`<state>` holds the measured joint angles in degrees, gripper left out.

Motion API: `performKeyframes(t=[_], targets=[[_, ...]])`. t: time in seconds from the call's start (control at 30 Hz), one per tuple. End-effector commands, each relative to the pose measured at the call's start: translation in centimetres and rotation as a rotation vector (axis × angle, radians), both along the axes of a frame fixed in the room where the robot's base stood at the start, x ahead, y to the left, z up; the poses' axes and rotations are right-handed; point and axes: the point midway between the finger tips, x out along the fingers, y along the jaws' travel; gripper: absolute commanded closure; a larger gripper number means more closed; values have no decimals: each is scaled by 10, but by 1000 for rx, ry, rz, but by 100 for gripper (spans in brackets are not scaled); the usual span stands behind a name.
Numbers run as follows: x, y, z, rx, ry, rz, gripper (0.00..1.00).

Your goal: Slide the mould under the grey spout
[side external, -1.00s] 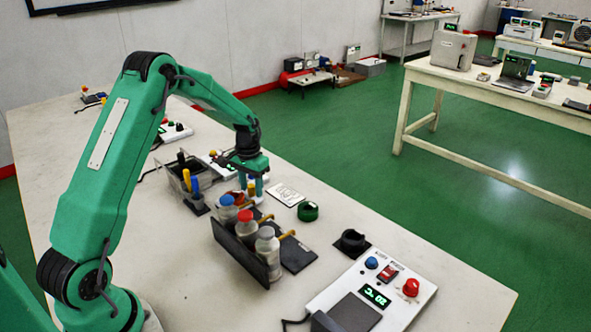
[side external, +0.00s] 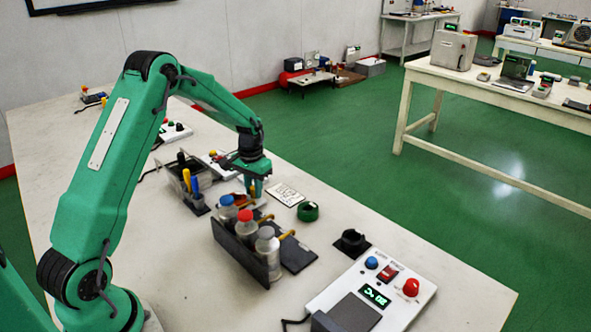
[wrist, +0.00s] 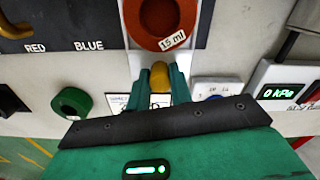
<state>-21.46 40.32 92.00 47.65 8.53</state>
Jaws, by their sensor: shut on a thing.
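The mould (wrist: 168,20) is a round orange-brown cup with a "15 ml" label, cut off by the top edge of the wrist view. A yellow knob (wrist: 159,72) stands at its near side. My gripper (wrist: 158,78) is shut on this knob. In the side view my gripper (side external: 256,190) is low over the table, beyond the bottle rack; the mould is mostly hidden there. The grey-capped bottle (side external: 268,252) is nearest in the rack, beside the red-capped (side external: 245,228) and blue-capped bottles (side external: 227,208). A yellow spout (side external: 286,236) sticks out by the grey one.
A green ring (side external: 308,211), a black holder (side external: 352,242) and a control box (side external: 372,290) stand to the right. A tool holder (side external: 197,204) is left.

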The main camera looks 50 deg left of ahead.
Motion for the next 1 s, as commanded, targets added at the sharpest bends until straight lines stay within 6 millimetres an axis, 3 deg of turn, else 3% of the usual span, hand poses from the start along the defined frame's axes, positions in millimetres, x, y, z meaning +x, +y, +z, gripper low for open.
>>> performKeyframes(t=[0.27,0.8,1.0], targets=[[0,-49,1,0,1,-8,100],[0,-191,1,0,0,-9,100],[0,-225,1,0,1,-5,100]])
